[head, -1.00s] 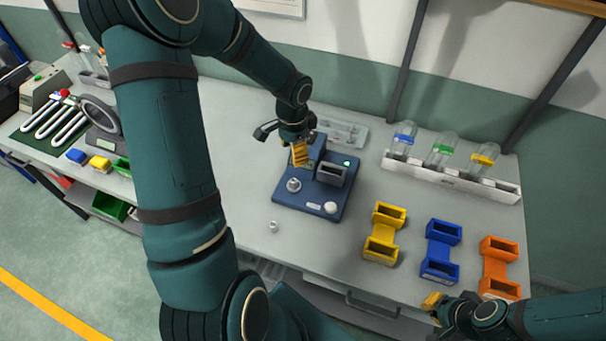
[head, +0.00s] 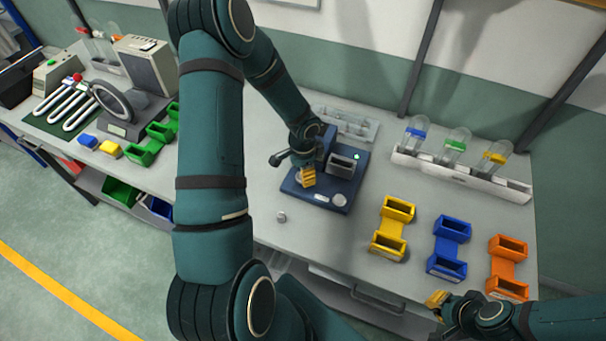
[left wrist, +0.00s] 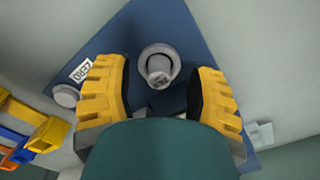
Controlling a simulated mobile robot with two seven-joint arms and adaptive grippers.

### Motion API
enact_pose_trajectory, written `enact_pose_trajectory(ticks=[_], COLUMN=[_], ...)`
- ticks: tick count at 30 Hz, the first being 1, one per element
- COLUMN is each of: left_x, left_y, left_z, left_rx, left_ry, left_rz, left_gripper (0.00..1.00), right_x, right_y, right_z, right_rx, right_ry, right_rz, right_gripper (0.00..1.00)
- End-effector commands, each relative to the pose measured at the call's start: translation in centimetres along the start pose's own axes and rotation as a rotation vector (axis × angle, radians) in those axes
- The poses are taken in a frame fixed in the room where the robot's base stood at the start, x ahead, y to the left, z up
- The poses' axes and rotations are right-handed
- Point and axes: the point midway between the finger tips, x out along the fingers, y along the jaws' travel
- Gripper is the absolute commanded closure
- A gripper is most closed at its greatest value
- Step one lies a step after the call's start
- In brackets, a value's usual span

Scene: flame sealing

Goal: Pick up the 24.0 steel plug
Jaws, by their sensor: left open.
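A grey steel cylinder (left wrist: 159,70) stands in a round grey collar on the blue device (left wrist: 195,40). I cannot read a size on it. In the left wrist view it lies between the two yellow fingers of my open left gripper (left wrist: 165,92), slightly beyond them and apart from both. In the head view my left gripper (head: 308,178) is over the front left of the blue device (head: 322,196) and hides the cylinder. A second small steel piece (head: 281,217) sits on the bench, left of the device. My right gripper (head: 437,299) is at the bench's front right; its jaw state is unclear.
Yellow (head: 392,229), blue (head: 448,247) and orange (head: 507,268) bins stand right of the device. A white rack (head: 460,174) with capped tubes is behind them. A clear tray (head: 350,124) lies behind the device. The bench left of the device is largely clear.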

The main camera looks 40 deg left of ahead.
Motion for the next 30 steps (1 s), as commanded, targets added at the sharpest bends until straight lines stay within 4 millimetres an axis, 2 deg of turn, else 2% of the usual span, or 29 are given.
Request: enact_pose_trajectory(ticks=[9,10,14,15,25,30], left_x=[0.6,0.6,0.6,0.6,0.4,-1.4], left_y=[0.0,0.0,0.0,0.0,0.0,-0.1], left_z=[0.0,0.0,0.0,0.0,0.0,0.0], left_rx=[0.0,0.0,0.0,0.0,0.0,-0.001], left_ry=[0.001,0.001,0.001,0.001,0.001,0.002], left_rz=[0.0,0.0,0.0,0.0,-0.001,-0.003], left_gripper=[0.45,0.49,0.95,1.0,1.0,1.0], right_x=[0.0,0.0,0.0,0.0,0.0,-0.1], right_y=[0.0,0.0,0.0,0.0,0.0,-0.1], right_z=[0.0,0.0,0.0,0.0,0.0,0.0], right_rx=[0.0,0.0,0.0,0.0,0.0,0.0], right_ry=[0.0,0.0,0.0,0.0,0.0,0.0], right_rz=[0.0,0.0,0.0,0.0,0.0,0.0], right_gripper=[1.0,1.0,1.0,1.0,1.0,1.0])
